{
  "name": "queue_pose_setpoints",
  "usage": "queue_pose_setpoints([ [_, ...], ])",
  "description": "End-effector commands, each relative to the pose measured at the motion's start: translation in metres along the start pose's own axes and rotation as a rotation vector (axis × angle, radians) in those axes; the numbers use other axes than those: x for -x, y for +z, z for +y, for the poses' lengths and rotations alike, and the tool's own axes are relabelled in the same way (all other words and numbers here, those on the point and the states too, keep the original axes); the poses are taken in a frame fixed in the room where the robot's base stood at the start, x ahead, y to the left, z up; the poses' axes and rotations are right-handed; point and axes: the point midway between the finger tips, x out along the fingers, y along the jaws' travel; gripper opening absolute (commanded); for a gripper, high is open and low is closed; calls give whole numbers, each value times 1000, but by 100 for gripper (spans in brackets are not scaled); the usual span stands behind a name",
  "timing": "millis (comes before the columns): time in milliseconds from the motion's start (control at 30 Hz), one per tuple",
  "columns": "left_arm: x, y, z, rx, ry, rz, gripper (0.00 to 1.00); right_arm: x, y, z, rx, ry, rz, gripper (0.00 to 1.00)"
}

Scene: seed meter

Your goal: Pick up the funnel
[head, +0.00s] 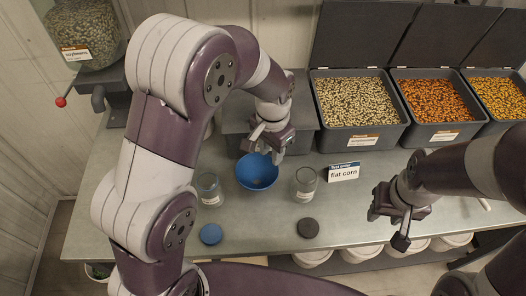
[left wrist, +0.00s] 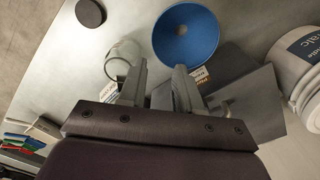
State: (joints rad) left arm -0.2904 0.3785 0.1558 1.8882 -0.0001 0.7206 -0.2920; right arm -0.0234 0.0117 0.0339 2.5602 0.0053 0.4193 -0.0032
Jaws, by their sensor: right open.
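The blue funnel (head: 257,172) stands wide mouth up on the metal bench, between two glass jars. It also shows in the left wrist view (left wrist: 186,34), with a small pale spot at its centre. My left gripper (head: 262,146) is over the funnel's far rim. In the left wrist view the left gripper's fingers (left wrist: 160,68) are apart, with the funnel's rim just beyond the tips. I cannot tell whether they touch it. My right gripper (head: 396,222) is open and empty over the right part of the bench, away from the funnel.
Glass jars stand left (head: 209,190) and right (head: 305,185) of the funnel. A blue lid (head: 211,234) and a dark lid (head: 308,228) lie in front. A "flat corn" sign (head: 343,172) stands at right. Seed bins (head: 360,108) line the back. A soybean hopper (head: 84,32) is at left.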

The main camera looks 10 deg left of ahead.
Motion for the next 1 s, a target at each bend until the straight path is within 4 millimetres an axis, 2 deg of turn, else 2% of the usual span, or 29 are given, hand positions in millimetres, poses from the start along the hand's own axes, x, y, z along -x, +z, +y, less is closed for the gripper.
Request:
queue_pose_setpoints([
  [200,-47,2,0,-3,1,-5,33,10,-1,0,0,0,1,43],
  [400,-71,2,0,-1,1,-3,33,18,-2,0,0,0,1,43],
  [500,-89,3,1,-1,1,-4,33,29,-4,0,0,0,2,43],
  [600,-108,3,1,-1,0,-1,33,30,-4,0,0,0,2,43],
  [700,-117,3,1,-1,0,1,33,31,-4,0,0,0,2,43],
  [867,-118,2,1,-1,-1,3,33,30,-4,0,0,0,1,43],
  [900,-118,2,1,-1,0,2,30,30,-4,0,0,0,1,43],
  [1000,-118,2,1,-1,0,2,0,30,-4,0,0,0,2,43],
])
